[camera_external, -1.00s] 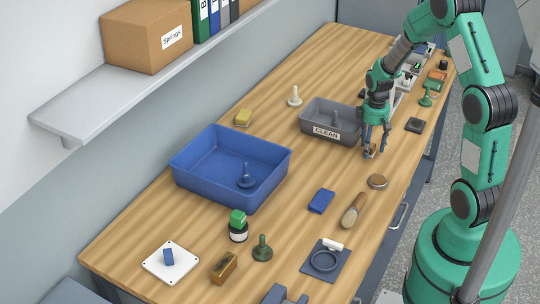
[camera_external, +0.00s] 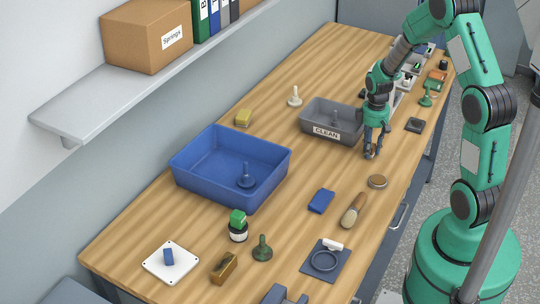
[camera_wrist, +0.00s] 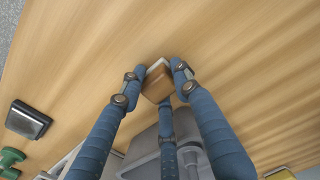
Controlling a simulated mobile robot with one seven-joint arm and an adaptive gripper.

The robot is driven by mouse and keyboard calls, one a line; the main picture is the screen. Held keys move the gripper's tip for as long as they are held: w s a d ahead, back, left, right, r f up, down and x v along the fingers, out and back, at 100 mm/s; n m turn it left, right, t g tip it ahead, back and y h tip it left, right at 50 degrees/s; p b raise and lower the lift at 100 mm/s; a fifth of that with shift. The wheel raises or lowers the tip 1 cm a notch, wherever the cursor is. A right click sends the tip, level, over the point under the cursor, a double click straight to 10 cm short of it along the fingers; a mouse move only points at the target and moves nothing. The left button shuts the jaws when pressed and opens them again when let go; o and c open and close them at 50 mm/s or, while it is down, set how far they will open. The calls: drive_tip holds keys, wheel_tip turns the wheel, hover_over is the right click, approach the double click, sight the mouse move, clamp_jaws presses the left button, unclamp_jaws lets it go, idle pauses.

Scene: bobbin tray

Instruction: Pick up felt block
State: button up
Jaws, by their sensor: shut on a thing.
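The felt block, a small block with a brown body and a pale whitish strip along one side, sits between my fingertips in the wrist view (camera_wrist: 156,86). My gripper (camera_wrist: 159,69) is shut on it, with a blue-grey finger against either side and a third finger close below it in the picture. In the external view my gripper (camera_external: 371,151) points down at the bench to the right of the grey CLEAN bin, and the block there is mostly hidden by the fingers. I cannot tell whether the block is clear of the bench top.
The grey CLEAN bin (camera_external: 315,129) stands close to the left of my gripper. A blue tray (camera_external: 190,181) stands further left.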

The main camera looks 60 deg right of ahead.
drive_tip(key=shift+r, duration=0.15)
drive_tip(key=shift+r, duration=0.6)
wheel_tip(320, 180, up, 2)
drive_tip(key=shift+r+p, duration=0.1)
drive_tip(key=shift+p, duration=0.4)
drive_tip(key=s+a, duration=0.3)
drive_tip(key=s, duration=0.1)
drive_tip(key=s+a+r+p, duration=0.1)
drive_tip(key=s+a, duration=0.2)
drive_tip(key=s, duration=0.1)
drive_tip(key=s+a, duration=0.4)
drive_tip(key=shift+s+r+p, duration=0.15)
drive_tip(key=shift+s+p, duration=0.1)
drive_tip(key=shift+p, duration=0.1)
